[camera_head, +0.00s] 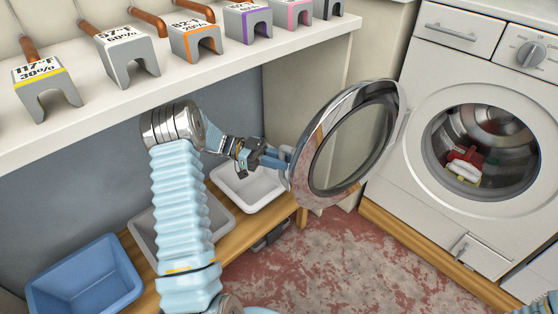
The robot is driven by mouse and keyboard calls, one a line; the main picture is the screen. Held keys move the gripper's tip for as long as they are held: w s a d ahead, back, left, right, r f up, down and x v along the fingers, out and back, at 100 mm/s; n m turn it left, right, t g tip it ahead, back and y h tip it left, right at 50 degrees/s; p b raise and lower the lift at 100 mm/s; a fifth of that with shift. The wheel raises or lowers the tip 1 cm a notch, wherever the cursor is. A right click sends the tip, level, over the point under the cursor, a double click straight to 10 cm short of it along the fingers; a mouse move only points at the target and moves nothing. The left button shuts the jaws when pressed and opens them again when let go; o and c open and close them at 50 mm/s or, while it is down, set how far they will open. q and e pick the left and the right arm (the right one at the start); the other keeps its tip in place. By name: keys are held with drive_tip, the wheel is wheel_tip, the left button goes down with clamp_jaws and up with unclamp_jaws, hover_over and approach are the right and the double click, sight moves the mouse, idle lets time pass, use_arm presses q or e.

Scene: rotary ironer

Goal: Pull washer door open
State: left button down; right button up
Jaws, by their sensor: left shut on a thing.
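The white washer (410,175) stands at the right. Its round chrome-rimmed glass door (352,142) is swung wide open to the left, hinged at the left of the drum opening. The open drum (482,150) shows red and pale cloth (464,167) inside. My left gripper (284,158) reaches from the left and is shut on the door's left edge; the exact grip point is partly hidden by the fingers. Of my right arm, only a small bit shows at the lower right corner, and its gripper is out of view.
A white shelf (170,92) with several labelled grey blocks runs along the upper left. Below it, a blue bin (84,280) and white bins (247,186) sit on a wooden bench. The red, worn floor (340,265) before the washer is clear.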

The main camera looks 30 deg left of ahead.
use_arm(q)
drive_tip(key=c, duration=1.1)
unclamp_jaws()
drive_tip(key=shift+w+d, duration=0.4)
drive_tip(key=shift+s+a, duration=0.15)
drive_tip(key=shift+a, duration=0.05)
drive_tip(key=shift+a, duration=0.25)
drive_tip(key=v, duration=1.3)
drive_tip(key=shift+s+a, duration=0.1)
